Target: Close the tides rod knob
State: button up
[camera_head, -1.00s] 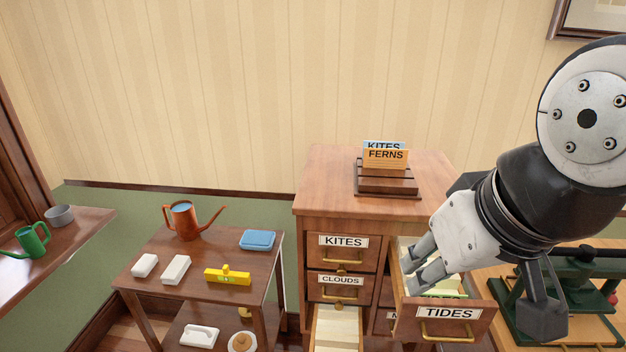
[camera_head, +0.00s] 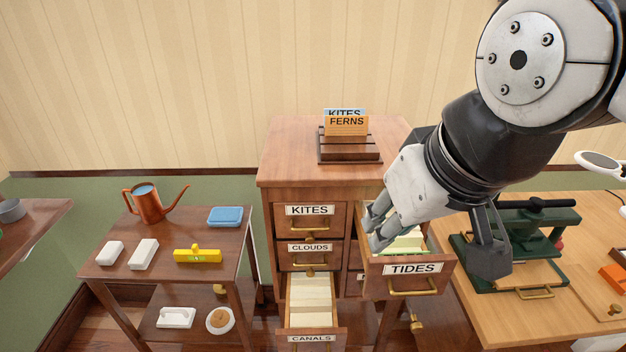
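The TIDES drawer (camera_head: 411,268) stands pulled out at the right of the wooden cabinet, with pale cards inside. Its front has a label and a brass pull (camera_head: 413,292). A small brass knob (camera_head: 416,324) shows below that drawer front; I cannot tell whether it is the tides rod knob. My gripper (camera_head: 374,226) reaches in from the upper right, its grey fingertips over the drawer's left part. I see nothing held. The spacing between the fingers is unclear, and the arm hides part of the drawer and the cabinet's right side.
The CANALS drawer (camera_head: 312,337) is also pulled out, low on the left. The KITES (camera_head: 310,221) and CLOUDS (camera_head: 310,256) drawers are shut. A card stand (camera_head: 349,150) sits on the cabinet. A green press (camera_head: 520,240) stands on the right table; a side table (camera_head: 215,245) is at left.

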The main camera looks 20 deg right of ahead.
aim_at(416, 327)
jog(key=z, duration=0.55)
jog(key=i, duration=0.1)
jog(key=k+u, duration=0.3)
jog(key=k, duration=0.15)
jog(key=k+j+u, duration=0.25)
jog(key=k, duration=0.2)
